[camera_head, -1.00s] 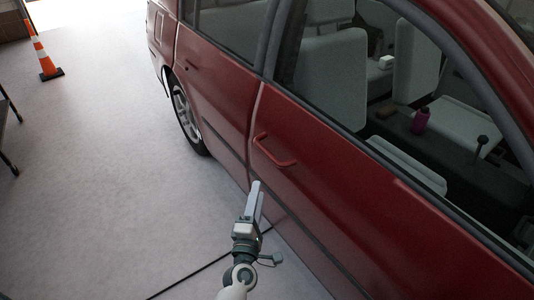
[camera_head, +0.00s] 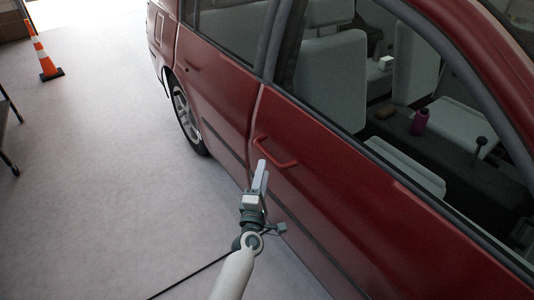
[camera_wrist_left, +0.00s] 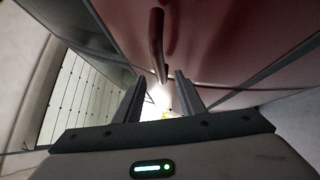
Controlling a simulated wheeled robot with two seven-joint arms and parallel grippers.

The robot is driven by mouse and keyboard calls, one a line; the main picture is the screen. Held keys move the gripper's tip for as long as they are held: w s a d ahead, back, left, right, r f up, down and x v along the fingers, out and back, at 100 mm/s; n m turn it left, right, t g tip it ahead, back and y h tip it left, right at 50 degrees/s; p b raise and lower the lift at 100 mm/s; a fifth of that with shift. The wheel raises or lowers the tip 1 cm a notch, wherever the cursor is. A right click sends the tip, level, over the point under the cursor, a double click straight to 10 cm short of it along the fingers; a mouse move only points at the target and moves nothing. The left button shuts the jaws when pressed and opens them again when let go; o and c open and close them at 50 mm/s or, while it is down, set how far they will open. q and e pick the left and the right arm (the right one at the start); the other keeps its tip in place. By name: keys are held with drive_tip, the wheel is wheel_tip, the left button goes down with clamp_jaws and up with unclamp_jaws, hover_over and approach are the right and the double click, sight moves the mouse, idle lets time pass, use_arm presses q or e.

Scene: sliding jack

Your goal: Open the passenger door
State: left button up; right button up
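The red car's front door (camera_head: 330,190) is closed, flush with the body. Its red bar handle (camera_head: 274,151) stands out near the door's rear edge. My left gripper (camera_head: 261,174) is just below the handle in the head view, apart from it as far as I can tell. In the left wrist view the handle (camera_wrist_left: 157,45) lies ahead of the two fingers, nearly in line with the gap between them. The left gripper (camera_wrist_left: 157,95) is open, with nothing between its fingers. My right gripper is in neither view.
The rear door (camera_head: 215,90) and rear wheel (camera_head: 186,115) are further back along the car. An orange and white cone (camera_head: 43,58) stands at upper left. A dark cable (camera_head: 190,275) lies on the floor. The grey floor (camera_head: 90,170) left of the car is mostly clear.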

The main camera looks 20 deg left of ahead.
sight(267, 155)
use_arm(q)
drive_tip(key=w, duration=0.5)
drive_tip(key=w+a+r, duration=0.1)
drive_tip(key=w, duration=0.2)
drive_tip(key=shift+w+r, duration=0.1)
drive_tip(key=shift+w, duration=0.05)
clamp_jaws()
